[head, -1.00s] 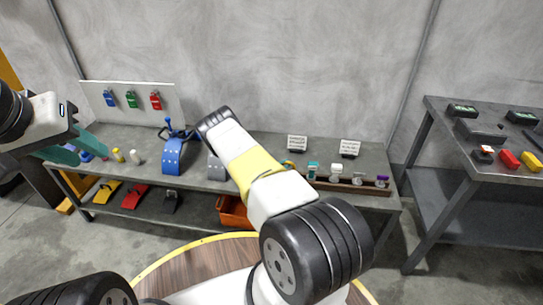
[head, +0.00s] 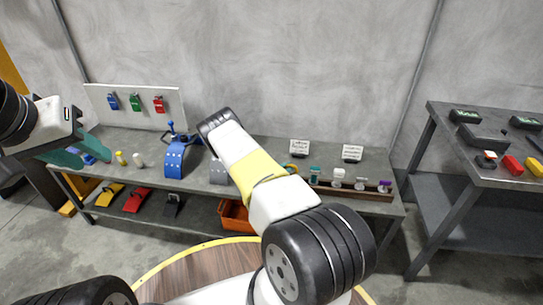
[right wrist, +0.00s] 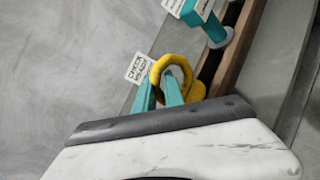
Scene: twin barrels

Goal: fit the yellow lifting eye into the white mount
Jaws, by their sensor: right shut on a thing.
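The yellow lifting eye (right wrist: 172,68) is a ring on a stubby base in the right wrist view. My right gripper (right wrist: 163,92) is shut on it, its teal fingers at the ring's lower left side. The eye is beside the left end of the wooden rack; I cannot tell whether it touches the rack. In the head view my own right arm hides most of that gripper and the eye. A white-topped piece (head: 338,174) stands in the rack; I cannot tell whether it is the white mount. My left gripper (head: 80,150) is open and empty at the left.
The wooden rack (right wrist: 241,50) holds several small pieces, including a teal one (right wrist: 199,14). Two sign cards (head: 300,147) stand behind it. A blue curved stand (head: 174,160) is on the bench at left. A darker side table (head: 490,172) is at right.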

